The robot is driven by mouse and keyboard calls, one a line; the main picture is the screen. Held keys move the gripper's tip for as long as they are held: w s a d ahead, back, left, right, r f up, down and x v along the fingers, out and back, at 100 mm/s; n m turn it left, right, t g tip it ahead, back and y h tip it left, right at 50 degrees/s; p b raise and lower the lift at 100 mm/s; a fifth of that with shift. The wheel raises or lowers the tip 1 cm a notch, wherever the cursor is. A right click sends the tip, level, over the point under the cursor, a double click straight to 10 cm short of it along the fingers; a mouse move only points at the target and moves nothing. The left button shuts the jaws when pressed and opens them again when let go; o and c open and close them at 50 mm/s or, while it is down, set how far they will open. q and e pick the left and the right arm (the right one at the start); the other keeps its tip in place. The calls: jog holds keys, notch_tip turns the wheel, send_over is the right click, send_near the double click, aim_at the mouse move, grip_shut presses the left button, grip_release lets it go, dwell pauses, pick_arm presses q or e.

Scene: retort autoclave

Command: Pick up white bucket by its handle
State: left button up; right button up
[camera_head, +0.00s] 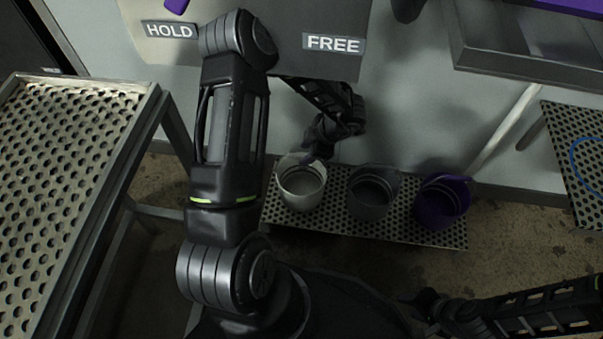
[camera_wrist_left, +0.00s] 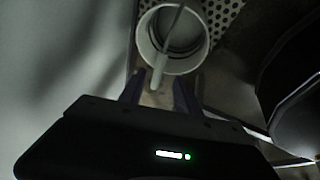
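The white bucket (camera_head: 301,190) stands upright at the left end of a row on a low perforated shelf. In the left wrist view, the white bucket (camera_wrist_left: 190,60) shows from above, with its handle (camera_wrist_left: 159,70) crossing the opening toward my gripper. My left gripper (camera_head: 312,156) is at the bucket's far rim in the head view, partly hidden. In the left wrist view, my left gripper (camera_wrist_left: 158,88) has its two dark purple fingers apart, with the handle's end in line between them. Contact cannot be told. My right gripper (camera_head: 430,300) is at the lower right, away from the buckets; its fingers are unclear.
A grey bucket (camera_head: 371,205) and a purple bucket (camera_head: 437,212) stand to the right on the same perforated shelf (camera_head: 400,233). A perforated table (camera_head: 65,150) is at the left. A wall panel with HOLD (camera_head: 170,30) and FREE (camera_head: 333,43) labels is behind.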

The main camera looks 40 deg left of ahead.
aim_at(299, 158)
pick_arm(q)
jog(key=shift+w+a, duration=0.1)
jog(key=shift+b+x, duration=0.6)
jog(key=shift+x, duration=0.45)
jog(key=shift+f, duration=0.25)
jog(key=b+x, duration=0.3)
jog(key=x, duration=0.2)
jog(key=shift+a+f, duration=0.1)
